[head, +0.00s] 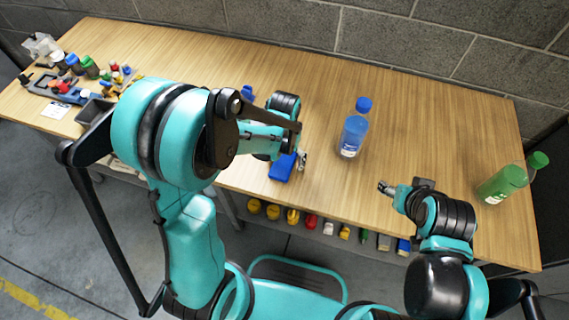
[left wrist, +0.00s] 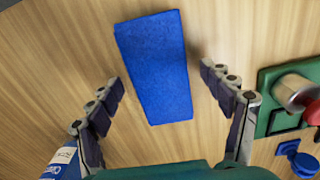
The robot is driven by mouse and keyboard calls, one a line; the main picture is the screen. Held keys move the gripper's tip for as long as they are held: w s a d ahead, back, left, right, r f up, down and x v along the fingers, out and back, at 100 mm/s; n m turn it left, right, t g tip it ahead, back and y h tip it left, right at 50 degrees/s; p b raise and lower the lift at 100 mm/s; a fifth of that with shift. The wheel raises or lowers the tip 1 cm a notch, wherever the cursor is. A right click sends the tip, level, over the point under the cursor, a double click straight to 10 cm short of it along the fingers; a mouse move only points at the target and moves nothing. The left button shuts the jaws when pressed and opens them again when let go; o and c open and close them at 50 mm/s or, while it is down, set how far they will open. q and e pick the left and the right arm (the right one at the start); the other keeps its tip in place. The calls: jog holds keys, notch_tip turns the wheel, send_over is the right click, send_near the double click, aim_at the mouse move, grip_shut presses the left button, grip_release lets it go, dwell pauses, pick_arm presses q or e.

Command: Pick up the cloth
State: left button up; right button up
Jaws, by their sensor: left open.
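The cloth (head: 283,167) is a flat blue rectangle on the wooden table near its front edge, partly hidden by my left arm in the head view. In the left wrist view the cloth (left wrist: 155,65) lies between and beyond the two fingers. My left gripper (left wrist: 161,80) is open, with one finger on each side of the cloth and bare wood showing on both sides. In the head view my left gripper (head: 303,160) is beside the cloth and mostly hidden by its wrist.
A green holder (left wrist: 268,100) with a red and silver item is beside the cloth. Small tools and bottles crowd the table's left end. The table (head: 440,120) is clear at back right.

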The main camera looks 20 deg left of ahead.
aim_at(284, 160)
pick_arm(q)
jog(key=shift+r, duration=0.1)
jog(key=c, duration=1.2)
jog(key=shift+c, duration=0.2)
notch_tip(284, 160, up, 10)
jog(key=p, duration=0.4)
jog(key=shift+o, duration=0.8)
jog(key=shift+c, duration=0.2)
